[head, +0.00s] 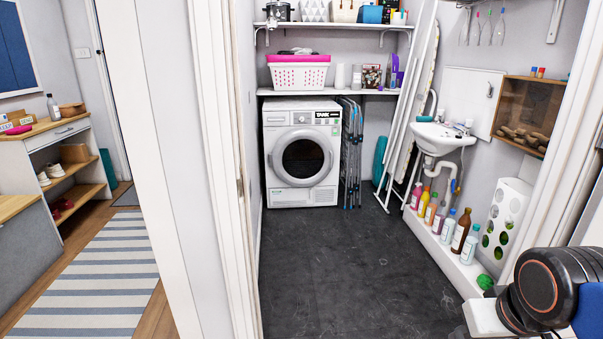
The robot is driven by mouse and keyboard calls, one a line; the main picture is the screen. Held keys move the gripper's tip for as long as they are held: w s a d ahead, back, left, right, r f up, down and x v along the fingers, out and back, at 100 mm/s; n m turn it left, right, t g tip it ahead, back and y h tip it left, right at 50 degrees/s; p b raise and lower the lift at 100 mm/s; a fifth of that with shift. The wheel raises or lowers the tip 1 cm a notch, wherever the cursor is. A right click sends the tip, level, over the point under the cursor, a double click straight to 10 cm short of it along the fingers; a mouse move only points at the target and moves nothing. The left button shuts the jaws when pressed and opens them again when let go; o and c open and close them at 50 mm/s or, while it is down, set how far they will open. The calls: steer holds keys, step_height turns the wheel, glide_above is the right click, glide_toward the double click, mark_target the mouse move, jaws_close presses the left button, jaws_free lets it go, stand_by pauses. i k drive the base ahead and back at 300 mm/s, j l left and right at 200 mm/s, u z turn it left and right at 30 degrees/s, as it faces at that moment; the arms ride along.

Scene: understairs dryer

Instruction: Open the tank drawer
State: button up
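The white front-loading dryer (302,195) stands at the back of the understairs room, under the lower shelf. Its round dark door (303,158) is shut. A label reading TANK (322,115) is on the upper right of its front. A flat panel (276,118) is at the upper left, and a dial sits between them. The upper front looks flush, with nothing pulled out. Which part is the tank drawer is too small to tell for certain. Part of my arm shows at the lower right, far from the dryer. My gripper is not in view.
The dark floor (325,260) before the dryer is clear. A folded drying rack (350,150) stands right beside the dryer. Bottles line a white ledge (455,262) below the sink (440,135) on the right. A white door frame (215,150) bounds the left of the entrance.

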mark_target(270, 118)
steer(key=i, duration=1.7)
steer(key=i+u, duration=0.15)
steer(key=i, duration=0.3)
steer(key=i+l+u, duration=0.2)
steer(key=i, duration=0.25)
steer(key=i+u, duration=0.15)
steer(key=i, duration=0.3)
steer(key=i+l+u, duration=0.2)
steer(key=i, duration=0.2)
steer(key=i+l+u, duration=0.15)
steer(key=i+l, duration=0.15)
steer(key=i, duration=0.15)
